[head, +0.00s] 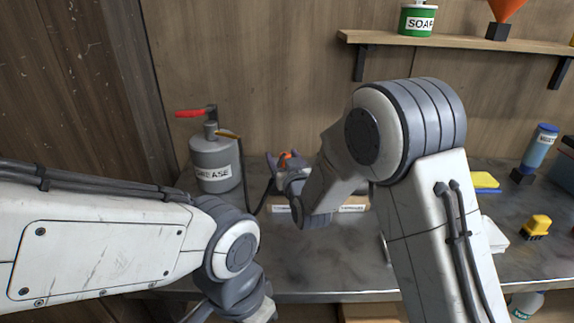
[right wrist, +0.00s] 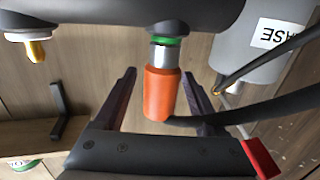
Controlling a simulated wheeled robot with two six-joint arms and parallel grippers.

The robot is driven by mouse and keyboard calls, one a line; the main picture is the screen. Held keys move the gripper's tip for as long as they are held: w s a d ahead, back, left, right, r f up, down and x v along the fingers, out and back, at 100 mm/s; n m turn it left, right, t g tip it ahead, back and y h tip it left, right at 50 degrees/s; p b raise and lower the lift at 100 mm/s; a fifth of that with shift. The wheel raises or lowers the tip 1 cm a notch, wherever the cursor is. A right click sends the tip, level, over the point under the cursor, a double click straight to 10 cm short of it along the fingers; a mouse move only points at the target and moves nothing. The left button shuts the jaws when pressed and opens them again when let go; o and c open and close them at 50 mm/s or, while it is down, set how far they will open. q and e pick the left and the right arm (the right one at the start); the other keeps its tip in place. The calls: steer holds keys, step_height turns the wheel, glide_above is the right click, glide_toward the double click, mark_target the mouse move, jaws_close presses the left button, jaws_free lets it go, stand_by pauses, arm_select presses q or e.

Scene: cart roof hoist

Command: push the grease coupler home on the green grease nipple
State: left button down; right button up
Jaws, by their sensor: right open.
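The grease coupler is an orange sleeve with a silver end (right wrist: 161,90) in the right wrist view; its orange also shows in the head view (head: 286,155). The silver end meets the green-ringed nipple (right wrist: 166,41) on a dark grey part. Whether it is fully seated I cannot tell. My right gripper (right wrist: 159,74) is open, with one dark finger on each side of the coupler and gaps visible; it also shows in the head view (head: 284,168). A black hose (right wrist: 245,110) leaves the coupler. My left arm's wrist shows low in the head view, but its fingers do not.
A second nipple with a yellow ring (right wrist: 36,50) is beside the green one. The grey grease can (head: 216,162) with a red handle stands left on the workbench (head: 330,265). A shelf (head: 455,44) is above. A yellow brush (head: 537,226) and blue bottle (head: 541,148) are right.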

steer(key=v, duration=0.9)
steer(key=shift+s+b, duration=0.3)
steer(key=shift+b, duration=0.05)
